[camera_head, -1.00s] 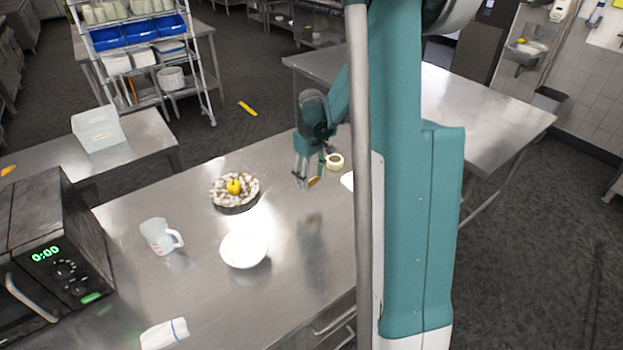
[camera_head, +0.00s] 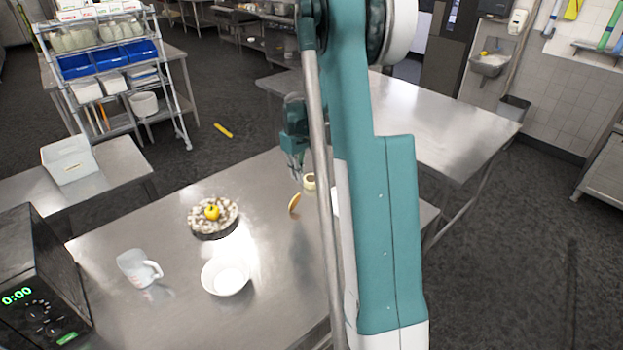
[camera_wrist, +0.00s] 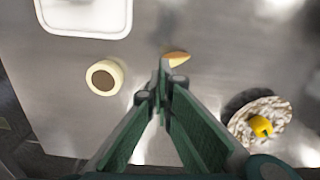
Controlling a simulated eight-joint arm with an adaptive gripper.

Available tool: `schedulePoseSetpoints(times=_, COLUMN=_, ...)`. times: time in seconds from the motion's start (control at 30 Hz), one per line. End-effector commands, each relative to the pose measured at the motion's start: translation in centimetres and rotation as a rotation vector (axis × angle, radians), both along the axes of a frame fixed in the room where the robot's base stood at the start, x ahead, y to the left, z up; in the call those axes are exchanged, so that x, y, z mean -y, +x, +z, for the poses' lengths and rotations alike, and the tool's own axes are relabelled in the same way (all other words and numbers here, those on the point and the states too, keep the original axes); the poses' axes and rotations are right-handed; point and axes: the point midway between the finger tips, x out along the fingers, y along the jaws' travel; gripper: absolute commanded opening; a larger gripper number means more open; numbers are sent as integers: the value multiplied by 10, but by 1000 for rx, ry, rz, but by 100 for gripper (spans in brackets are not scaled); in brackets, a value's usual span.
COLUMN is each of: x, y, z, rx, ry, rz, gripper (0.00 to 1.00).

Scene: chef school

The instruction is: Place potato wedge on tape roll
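The potato wedge (camera_head: 294,203) is an orange-tan piece on the steel table, below my gripper in the head view. In the wrist view the wedge (camera_wrist: 178,58) shows just beyond the fingertips, partly hidden by them. The tape roll (camera_head: 309,181), cream with a dark centre, is on the table close behind the wedge. In the wrist view the tape roll (camera_wrist: 117,77) lies left of the fingertips. My gripper (camera_head: 296,179) hangs above the wedge, with a gap between them. In the wrist view the fingertips (camera_wrist: 163,72) meet, with nothing visible between them.
A white tray (camera_wrist: 128,30) is near the tape roll. A microwave (camera_head: 40,285) is at the left. Bare table lies between them.

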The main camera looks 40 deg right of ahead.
Motion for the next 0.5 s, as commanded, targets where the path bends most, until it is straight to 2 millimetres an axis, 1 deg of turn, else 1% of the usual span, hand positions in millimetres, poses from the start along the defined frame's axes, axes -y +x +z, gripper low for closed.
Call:
schedulePoseSetpoints(times=0.03, x=15, y=8, z=4, rx=0, ry=0, rz=-11, gripper=0)
schedulePoseSetpoints(times=0.2, x=58, y=29, z=11, rx=0, ry=0, rz=-41, gripper=0)
schedulePoseSetpoints(times=0.3, x=80, y=39, z=14, rx=0, ry=0, rz=-57, gripper=0)
schedulePoseSetpoints(times=0.4, x=99, y=46, z=16, rx=0, ry=1, rz=-70, gripper=0)
schedulePoseSetpoints(times=0.5, x=111, y=51, z=18, rx=0, ry=1, rz=-78, gripper=0)
